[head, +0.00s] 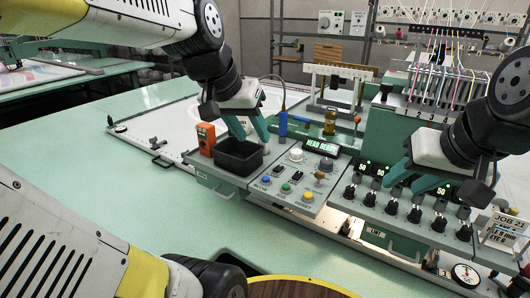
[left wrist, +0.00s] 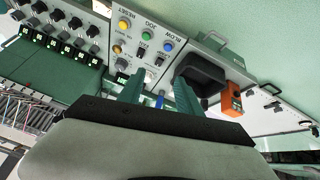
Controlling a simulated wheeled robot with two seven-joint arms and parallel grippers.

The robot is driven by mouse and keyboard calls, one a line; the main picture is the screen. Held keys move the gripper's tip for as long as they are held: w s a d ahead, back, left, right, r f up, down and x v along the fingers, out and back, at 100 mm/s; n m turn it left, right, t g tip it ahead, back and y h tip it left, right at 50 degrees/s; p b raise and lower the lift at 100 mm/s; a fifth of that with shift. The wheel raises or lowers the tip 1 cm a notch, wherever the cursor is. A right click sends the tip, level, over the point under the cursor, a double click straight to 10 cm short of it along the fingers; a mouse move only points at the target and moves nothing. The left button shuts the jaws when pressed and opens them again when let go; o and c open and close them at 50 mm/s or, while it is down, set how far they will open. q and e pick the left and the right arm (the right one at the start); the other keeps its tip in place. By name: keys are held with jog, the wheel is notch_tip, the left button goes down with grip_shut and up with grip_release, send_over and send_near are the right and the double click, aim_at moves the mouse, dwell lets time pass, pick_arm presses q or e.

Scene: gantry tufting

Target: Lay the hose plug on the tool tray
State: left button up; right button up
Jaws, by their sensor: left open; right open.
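A slim blue piece with a thin dark line curving up from it (head: 283,123) looks like the hose plug. It stands upright behind the control panel. The black open-topped tray (head: 240,155), likely the tool tray, sits at the panel's left end and looks empty; it also shows in the left wrist view (left wrist: 205,68). My left gripper (head: 248,128) is open above the tray's back edge, left of the blue piece. In the left wrist view the blue piece (left wrist: 160,101) shows between its green fingers. My right gripper (head: 418,172) is open over the knob row, its far finger partly hidden.
An orange device (head: 206,138) stands left of the tray. The button panel (head: 297,180) lies to its right, then several black knobs (head: 391,204) under lit displays. A brass-coloured cylinder (head: 330,121) stands behind. The green table (head: 110,210) is clear at left.

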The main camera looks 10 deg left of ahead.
pick_arm(q)
jog(key=s+d+f, duration=0.2)
jog(key=s+f, duration=0.1)
jog(key=s, duration=0.3)
jog(key=shift+s+d+n, duration=0.15)
jog(key=shift+d+n, duration=0.05)
jog(key=shift+n, duration=0.1)
dwell(0.9)
